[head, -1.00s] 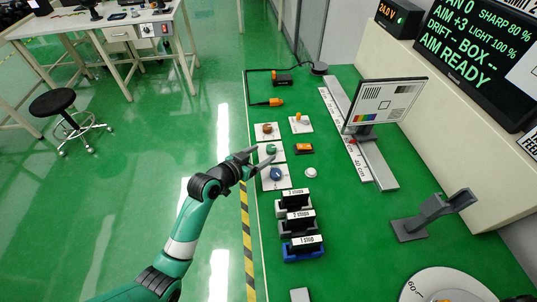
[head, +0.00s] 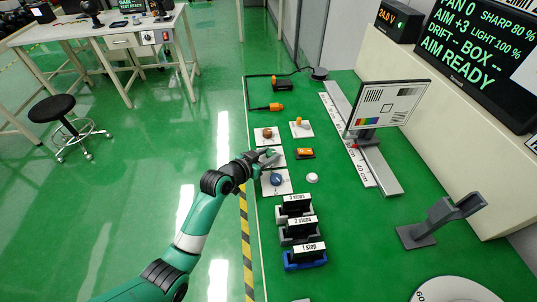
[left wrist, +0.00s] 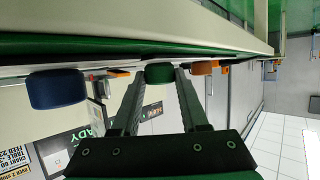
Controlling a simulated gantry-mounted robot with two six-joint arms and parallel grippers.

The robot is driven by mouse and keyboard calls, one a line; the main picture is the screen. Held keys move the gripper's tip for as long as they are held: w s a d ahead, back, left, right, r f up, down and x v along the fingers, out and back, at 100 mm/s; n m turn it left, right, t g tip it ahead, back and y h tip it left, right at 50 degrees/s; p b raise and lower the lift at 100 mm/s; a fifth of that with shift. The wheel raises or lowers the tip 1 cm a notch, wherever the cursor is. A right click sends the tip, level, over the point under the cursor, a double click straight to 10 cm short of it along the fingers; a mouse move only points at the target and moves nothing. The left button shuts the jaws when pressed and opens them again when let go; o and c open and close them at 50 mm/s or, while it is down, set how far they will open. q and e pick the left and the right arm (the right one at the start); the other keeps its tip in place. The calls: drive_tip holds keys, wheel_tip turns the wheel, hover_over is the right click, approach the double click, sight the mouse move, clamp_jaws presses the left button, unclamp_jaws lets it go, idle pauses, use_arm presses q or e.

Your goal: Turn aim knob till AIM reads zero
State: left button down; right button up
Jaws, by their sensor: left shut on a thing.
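The display (head: 475,45) at the upper right reads AIM +3 and AIM READY. Three knobs stand on white plates along the bench's left edge: a brown-orange one (head: 267,133), a green one (left wrist: 160,76) in the middle and a blue one (head: 276,180). My left gripper (head: 268,157) is at the green knob and largely covers it in the head view. In the left wrist view the green knob sits between my two fingers, which are shut on it. The plates' lettering is too small to read.
Labelled filter holders (head: 302,230) stand below the knobs. A small orange-topped switch (head: 298,122), an orange box (head: 305,153) and a white button (head: 312,178) are close to the right. A test chart (head: 390,103) stands on a rail farther right.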

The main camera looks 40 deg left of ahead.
use_arm(q)
drive_tip(key=shift+d+r+n+y+p, duration=0.2)
drive_tip(key=shift+n+y+p, duration=0.35)
drive_tip(key=shift+p, duration=1)
drive_tip(key=shift+f+n+y, duration=0.1)
drive_tip(key=shift+n+y, duration=0.15)
drive_tip(key=shift+y, duration=0.1)
drive_tip(key=shift+f+n+g+y+p, duration=0.15)
drive_tip(key=shift+n+g+y+p, duration=0.3)
drive_tip(key=shift+n+y, duration=0.2)
drive_tip(key=shift+c, duration=2.1)
unclamp_jaws()
drive_tip(key=shift+s+r, duration=0.2)
drive_tip(key=shift+r, duration=0.05)
drive_tip(key=p+v, duration=0.5)
drive_tip(key=v, duration=0.5)
drive_tip(key=shift+s+d, duration=0.1)
drive_tip(key=shift+d, duration=0.05)
drive_tip(key=shift+s+d+p, duration=0.15)
drive_tip(key=shift+s+p, duration=0.15)
drive_tip(key=shift+s, duration=0.05)
